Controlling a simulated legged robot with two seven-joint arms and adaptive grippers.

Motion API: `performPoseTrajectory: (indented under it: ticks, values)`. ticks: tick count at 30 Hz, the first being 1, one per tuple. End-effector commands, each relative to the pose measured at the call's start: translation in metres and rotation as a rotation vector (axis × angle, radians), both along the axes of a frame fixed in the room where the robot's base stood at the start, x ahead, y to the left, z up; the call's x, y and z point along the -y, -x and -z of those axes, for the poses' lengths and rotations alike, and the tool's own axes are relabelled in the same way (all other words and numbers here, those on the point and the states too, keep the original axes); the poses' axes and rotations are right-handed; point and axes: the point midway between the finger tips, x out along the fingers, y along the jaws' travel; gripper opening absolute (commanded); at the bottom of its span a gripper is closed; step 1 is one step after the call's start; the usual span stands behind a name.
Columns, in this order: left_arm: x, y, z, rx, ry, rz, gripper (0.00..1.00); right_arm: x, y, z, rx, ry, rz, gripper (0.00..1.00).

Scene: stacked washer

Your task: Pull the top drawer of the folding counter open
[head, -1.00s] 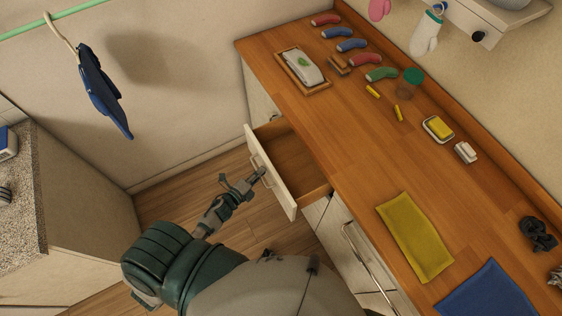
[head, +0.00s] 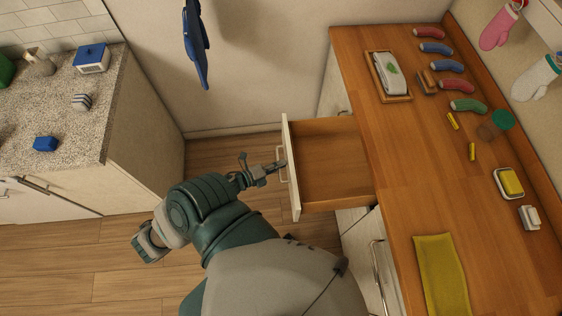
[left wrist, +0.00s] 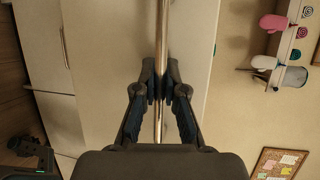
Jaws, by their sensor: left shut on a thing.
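The top drawer (head: 325,170) of the wooden folding counter (head: 410,190) stands well out from the counter, and its inside looks empty. Its white front (head: 291,185) carries a pale bar handle (head: 282,165). My left gripper (head: 278,166) is at that handle. In the left wrist view the fingers (left wrist: 160,88) are shut around the metal bar (left wrist: 161,40), one on each side.
A green-yellow cloth (head: 441,275), a tray with a white packet (head: 388,76) and several rolled socks lie on the counter. A speckled worktop (head: 60,120) stands at left. Wooden floor (head: 120,250) lies clear between them.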

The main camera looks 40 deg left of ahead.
Motion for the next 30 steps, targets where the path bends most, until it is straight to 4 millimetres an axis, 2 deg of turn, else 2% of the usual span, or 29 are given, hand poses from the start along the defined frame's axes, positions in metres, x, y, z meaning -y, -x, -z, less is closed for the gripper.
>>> performPoseTrajectory:
  ticks: [1, 2, 4, 13, 17, 30]
  values:
    - [-0.003, -0.002, -0.002, 0.004, -0.003, -0.006, 0.00, 0.000, 0.000, 0.000, 0.000, 0.000, 0.000, 0.46]
    - [-0.003, -0.002, -0.002, 0.004, -0.003, -0.006, 0.17, 0.000, 0.000, 0.000, 0.000, 0.000, 0.000, 0.46]
    - [-0.003, -0.002, -0.002, 0.004, -0.003, -0.005, 0.35, 0.001, 0.000, 0.000, 0.000, 0.001, 0.000, 0.46]
    - [-0.001, -0.001, -0.001, 0.003, -0.001, -0.003, 0.36, 0.004, -0.001, 0.000, 0.002, 0.004, -0.002, 0.46]
    - [-0.003, 0.008, -0.002, -0.001, -0.001, -0.002, 0.36, 0.004, -0.001, 0.000, 0.001, 0.004, -0.002, 0.46]
    - [-0.028, 0.093, -0.017, -0.001, 0.001, -0.004, 0.36, 0.001, 0.000, 0.000, 0.000, 0.002, -0.001, 0.46]
